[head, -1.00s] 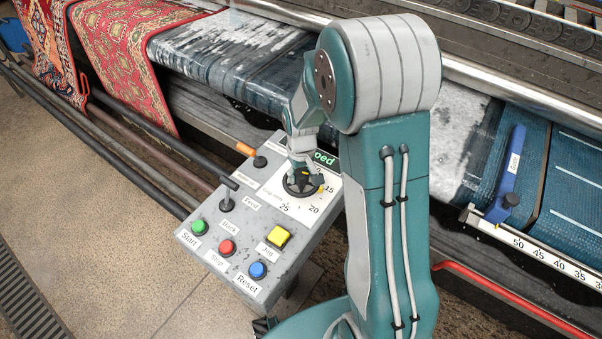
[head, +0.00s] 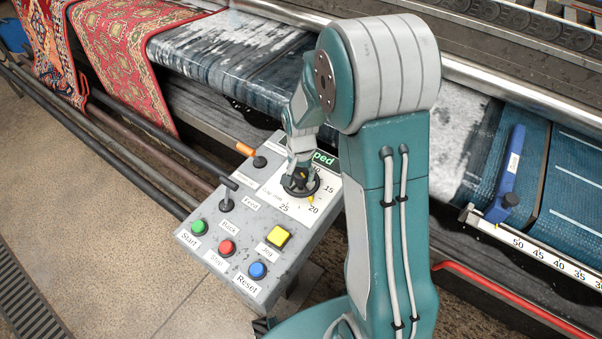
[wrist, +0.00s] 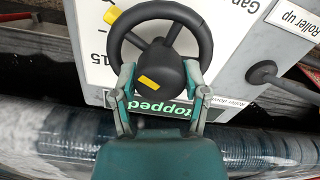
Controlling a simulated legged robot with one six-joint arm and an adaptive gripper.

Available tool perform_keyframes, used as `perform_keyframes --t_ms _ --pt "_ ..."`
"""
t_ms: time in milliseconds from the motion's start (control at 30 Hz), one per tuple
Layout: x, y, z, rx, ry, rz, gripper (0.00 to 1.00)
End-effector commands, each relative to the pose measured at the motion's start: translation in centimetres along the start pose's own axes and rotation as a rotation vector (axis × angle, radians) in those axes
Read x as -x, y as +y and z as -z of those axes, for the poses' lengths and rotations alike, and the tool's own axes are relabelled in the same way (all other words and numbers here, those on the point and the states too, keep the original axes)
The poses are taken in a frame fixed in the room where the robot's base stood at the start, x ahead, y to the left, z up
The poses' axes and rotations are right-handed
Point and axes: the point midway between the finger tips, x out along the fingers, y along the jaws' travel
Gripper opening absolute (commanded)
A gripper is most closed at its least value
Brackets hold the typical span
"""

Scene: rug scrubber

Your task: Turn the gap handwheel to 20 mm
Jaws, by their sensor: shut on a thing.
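The black gap handwheel (head: 312,187) sits on the grey control panel, over a white dial with numbers from 10 to 25. Its yellow pointer (head: 310,198) points at or very near the 20 mark (head: 314,209) in the head view. In the wrist view the wheel's rim (wrist: 207,40) and spokes show, with the yellow pointer (wrist: 112,14) at the upper left, past 15. My gripper (wrist: 160,76) is shut on the handwheel, its fingers on either side of the hub, which has a yellow mark. The 20 is out of the wrist view.
The panel (head: 205,250) carries green, red, blue and yellow buttons (head: 278,237). An orange-tipped lever (head: 246,149) and a dark lever (head: 227,195) stand left of the wheel. The display (wrist: 150,106) reads "Stopped". Rugs (head: 130,55) and the belt lie behind.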

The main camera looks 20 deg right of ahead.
Motion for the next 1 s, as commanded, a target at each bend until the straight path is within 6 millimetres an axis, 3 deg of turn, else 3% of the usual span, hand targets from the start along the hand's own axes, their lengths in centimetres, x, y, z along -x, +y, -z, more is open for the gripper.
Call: perform_keyframes --t_ms 600,633,700,1000 --pt "-0.19 0.01 -0.17 -0.045 -0.005 -0.002 0.11" --pt "-0.20 0.01 -0.17 -0.044 -0.005 -0.002 0.63" --pt "-0.17 0.00 -0.15 -0.044 -0.004 -0.002 0.93" --pt "-0.06 0.00 -0.06 -0.044 -0.002 -0.001 0.93"
